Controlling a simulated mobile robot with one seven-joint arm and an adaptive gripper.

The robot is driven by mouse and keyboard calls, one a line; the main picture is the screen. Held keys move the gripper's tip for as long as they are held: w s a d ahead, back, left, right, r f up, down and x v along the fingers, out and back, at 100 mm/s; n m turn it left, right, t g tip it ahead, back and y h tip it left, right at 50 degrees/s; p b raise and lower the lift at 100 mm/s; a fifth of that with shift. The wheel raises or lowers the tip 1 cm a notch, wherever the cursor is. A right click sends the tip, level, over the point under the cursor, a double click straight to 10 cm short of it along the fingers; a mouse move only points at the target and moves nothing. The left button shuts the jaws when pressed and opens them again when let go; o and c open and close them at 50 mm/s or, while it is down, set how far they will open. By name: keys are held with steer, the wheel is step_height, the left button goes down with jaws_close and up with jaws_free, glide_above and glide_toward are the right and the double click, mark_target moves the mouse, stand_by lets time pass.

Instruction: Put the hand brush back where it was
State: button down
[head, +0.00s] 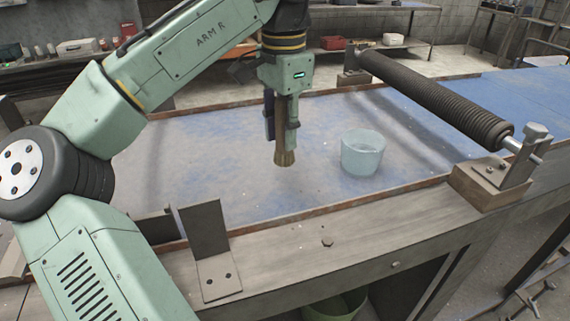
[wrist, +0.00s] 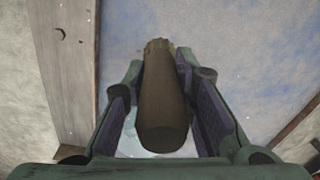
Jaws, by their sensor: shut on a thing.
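My gripper (head: 282,122) is shut on the hand brush (head: 285,157) and holds it upright, bristles down, over the blue-grey table surface (head: 220,150). Whether the bristles touch the surface cannot be told. In the wrist view the brush's brown handle (wrist: 164,100) lies between the two finger pads, its end toward the camera. A pale translucent cup (head: 361,153) stands on the table to the right of the brush, apart from it. In the wrist view the brush hides part of what lies below.
A dark ribbed roller (head: 435,95) on brackets spans the table's right side. A metal angle bracket (head: 208,245) stands on the wooden front rail (head: 330,225). A green bucket (head: 335,305) sits below. The surface left of the brush is clear.

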mark_target(284, 99)
steer(key=shift+f+p, duration=0.3)
steer(key=shift+f, duration=2.55)
steer(key=shift+f, duration=0.15)
steer(key=c, duration=1.3)
jaws_free()
step_height(284, 99, up, 12)
steer(key=shift+s+r, duration=0.1)
steer(key=shift+r, duration=0.1)
